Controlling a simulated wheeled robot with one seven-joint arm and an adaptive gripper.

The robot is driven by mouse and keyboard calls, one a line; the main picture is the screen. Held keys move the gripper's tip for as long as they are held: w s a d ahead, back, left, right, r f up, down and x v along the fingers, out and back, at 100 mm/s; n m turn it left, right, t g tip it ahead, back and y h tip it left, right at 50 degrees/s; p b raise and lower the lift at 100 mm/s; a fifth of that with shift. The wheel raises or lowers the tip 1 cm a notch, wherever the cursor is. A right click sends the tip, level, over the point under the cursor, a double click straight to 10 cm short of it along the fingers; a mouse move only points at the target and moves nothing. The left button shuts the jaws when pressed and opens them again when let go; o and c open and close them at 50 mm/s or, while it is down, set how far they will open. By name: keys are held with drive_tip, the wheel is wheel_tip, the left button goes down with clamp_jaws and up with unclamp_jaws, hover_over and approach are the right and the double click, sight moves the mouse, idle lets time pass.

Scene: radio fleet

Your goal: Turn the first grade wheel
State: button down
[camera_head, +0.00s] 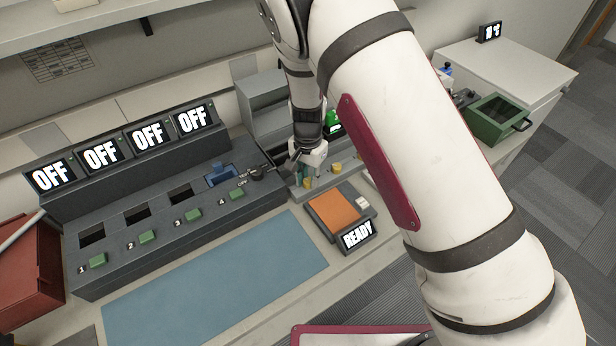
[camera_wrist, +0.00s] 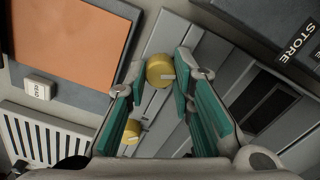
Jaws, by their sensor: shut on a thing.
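Two small yellow wheels sit on a grey ribbed panel in the wrist view. One yellow wheel (camera_wrist: 160,71) with a pale pointer mark lies between the fingertips of my gripper (camera_wrist: 162,78). The gripper's teal pads close on its sides. The other yellow wheel (camera_wrist: 131,131) is lower left, partly behind the left finger. In the head view my gripper (camera_head: 305,178) points down at the panel right of the dark console, with a yellow wheel (camera_head: 337,168) beside it. I cannot read any label naming the first grade wheel.
The dark console (camera_head: 180,238) has several OFF displays and green buttons. An orange-topped scale (camera_head: 335,209) showing READY stands in front of the panel. A blue mat (camera_head: 215,285) lies clear. A green bin (camera_head: 497,118) is at right; a STORE label (camera_wrist: 298,40) shows in the wrist view.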

sight(308, 180)
drive_tip(key=shift+n+b, duration=0.35)
drive_tip(key=shift+n, duration=1.75)
drive_tip(key=c, duration=1.4)
unclamp_jaws()
drive_tip(key=shift+o, duration=0.2)
wheel_tip(308, 180, up, 12)
